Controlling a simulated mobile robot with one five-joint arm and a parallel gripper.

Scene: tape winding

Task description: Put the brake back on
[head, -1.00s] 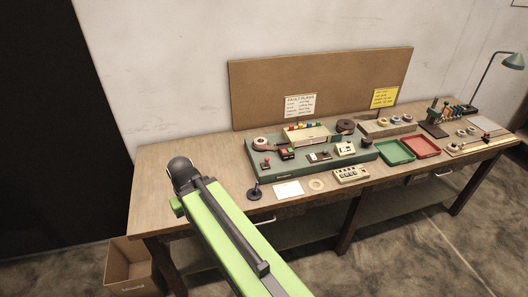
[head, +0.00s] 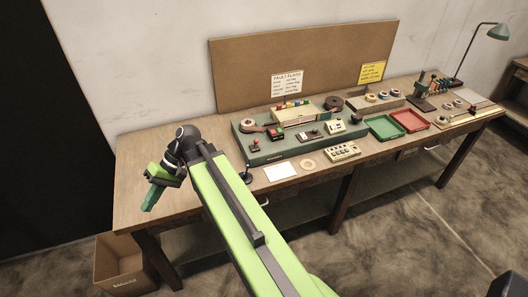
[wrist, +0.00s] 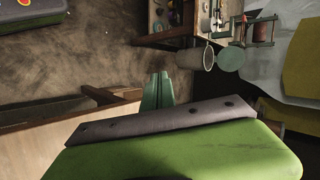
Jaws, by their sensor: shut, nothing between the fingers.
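The green winding machine base (head: 262,158) sits on the workbench, right of my arm in the head view. On it are a small red-topped lever (head: 254,146), a red-and-black switch block (head: 276,135), a small plate with a lever (head: 310,136) and a white box (head: 335,127). I cannot tell which of these is the brake. My gripper (head: 150,200) is shut and empty at the bench's left end, well away from the machine. Its green fingers (wrist: 157,90) show together in the wrist view, touching nothing.
A dark knobbed piece (head: 247,175), a white card (head: 280,171), a tape ring (head: 308,164) and a button box (head: 342,152) lie in front of the machine. Green (head: 384,129) and red (head: 411,121) trays stand right. A cardboard box (head: 118,266) is on the floor. The bench's left end is clear.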

